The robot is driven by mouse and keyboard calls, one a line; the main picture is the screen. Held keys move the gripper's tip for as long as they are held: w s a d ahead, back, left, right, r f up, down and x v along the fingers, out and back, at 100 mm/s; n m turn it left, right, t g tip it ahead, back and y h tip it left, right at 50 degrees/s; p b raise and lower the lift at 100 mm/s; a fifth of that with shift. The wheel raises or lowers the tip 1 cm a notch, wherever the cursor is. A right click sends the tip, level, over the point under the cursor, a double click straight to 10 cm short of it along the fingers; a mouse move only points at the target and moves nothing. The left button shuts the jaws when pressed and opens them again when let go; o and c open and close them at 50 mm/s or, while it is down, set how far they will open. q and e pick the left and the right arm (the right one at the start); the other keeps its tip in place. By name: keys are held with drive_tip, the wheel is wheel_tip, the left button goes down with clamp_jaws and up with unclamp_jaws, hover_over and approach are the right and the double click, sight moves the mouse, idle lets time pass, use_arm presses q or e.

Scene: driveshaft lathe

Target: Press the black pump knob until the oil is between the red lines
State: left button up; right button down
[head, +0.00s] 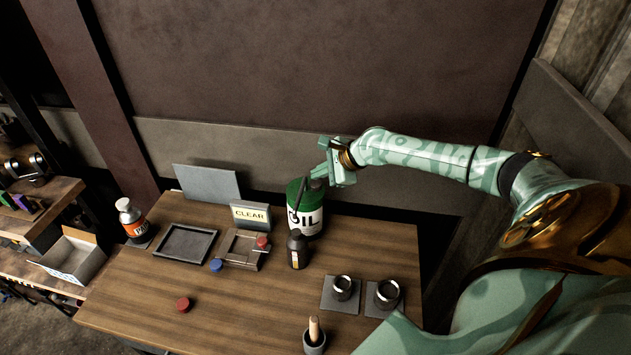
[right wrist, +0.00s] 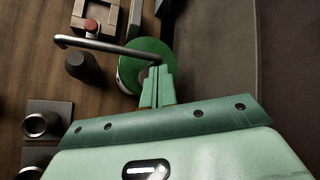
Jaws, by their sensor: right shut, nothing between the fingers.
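The oil can (head: 306,222), green with a white band lettered OIL, stands at the back of the wooden table. Its green top also shows in the right wrist view (right wrist: 135,74). A bent metal spout (right wrist: 105,46) reaches out from the top. My right gripper (head: 325,168) is shut and empty, right at the top of the can; its fingertips (right wrist: 158,76) point at the top's middle. The black pump knob is not clearly seen; the fingers may hide it. I cannot make out the red lines or the oil level. My left gripper is out of view.
A black bottle (head: 298,252) stands just in front of the can. The CLEAR sign (head: 250,215), a fixture with a red knob (head: 263,243) and a grey tray (head: 186,244) are to the left. Two dark rings (head: 343,288) (head: 387,293) sit on pads at front right.

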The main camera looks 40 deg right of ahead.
sight(320, 184)
idle(0.7)
drive_tip(key=shift+f+p, duration=0.35)
drive_tip(key=shift+p, duration=0.05)
drive_tip(key=shift+f+b, duration=0.3)
drive_tip(key=shift+f, duration=0.7)
idle(0.7)
idle(0.4)
drive_tip(key=shift+r+p, duration=1.35)
drive_tip(key=shift+p, duration=0.3)
wheel_tip(320, 184, up, 5)
drive_tip(key=p, duration=0.6)
drive_tip(key=shift+r, duration=0.1)
